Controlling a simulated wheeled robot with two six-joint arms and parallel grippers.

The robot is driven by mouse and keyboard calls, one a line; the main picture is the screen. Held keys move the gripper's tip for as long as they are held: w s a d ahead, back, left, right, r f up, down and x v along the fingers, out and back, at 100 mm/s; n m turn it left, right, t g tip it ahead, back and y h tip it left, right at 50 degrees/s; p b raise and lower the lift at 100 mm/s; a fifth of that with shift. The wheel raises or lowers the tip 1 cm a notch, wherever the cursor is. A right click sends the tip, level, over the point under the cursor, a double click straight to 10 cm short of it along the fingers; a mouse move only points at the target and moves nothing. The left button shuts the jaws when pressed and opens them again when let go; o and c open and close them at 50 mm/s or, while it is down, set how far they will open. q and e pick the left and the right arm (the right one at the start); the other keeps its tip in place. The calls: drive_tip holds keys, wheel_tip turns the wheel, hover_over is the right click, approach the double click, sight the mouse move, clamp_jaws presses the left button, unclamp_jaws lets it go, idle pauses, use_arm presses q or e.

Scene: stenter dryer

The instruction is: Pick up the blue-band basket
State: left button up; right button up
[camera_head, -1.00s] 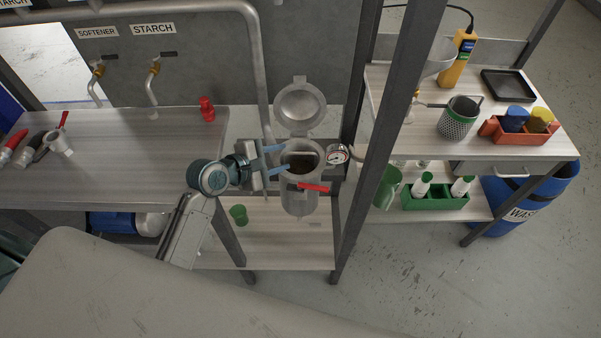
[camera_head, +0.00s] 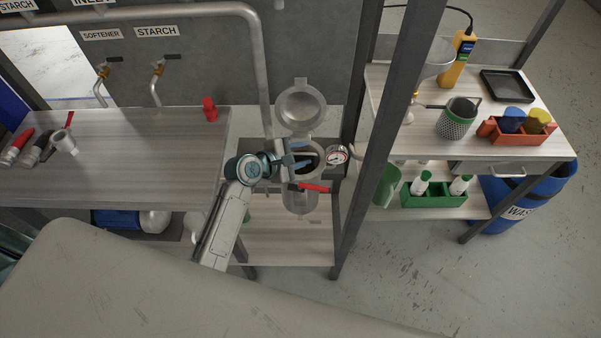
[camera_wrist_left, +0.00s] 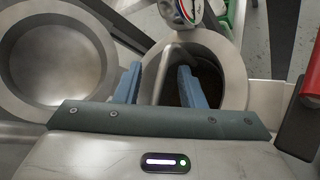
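No basket with a blue band can be made out. A mesh basket with a green band (camera_head: 456,122) stands on the right shelf top in the head view. My left gripper (camera_head: 302,155) is over the mouth of the open metal strainer housing (camera_head: 301,196). In the left wrist view its two blue fingers (camera_wrist_left: 162,84) are apart, one near the left rim and one over the dark opening of the housing (camera_wrist_left: 232,72). Nothing is clearly held between them. The inside of the housing is dark and partly hidden by the gripper. My right gripper is not in view.
The round lid (camera_head: 300,106) stands open behind the housing. A gauge (camera_head: 338,154) and red handle (camera_head: 312,188) are close by. A dark post (camera_head: 382,140) stands to the right. A bench (camera_head: 120,180) with a red item (camera_head: 210,109) is left.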

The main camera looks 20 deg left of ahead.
use_arm(q)
clamp_jaws()
drive_tip(key=shift+r, duration=0.1)
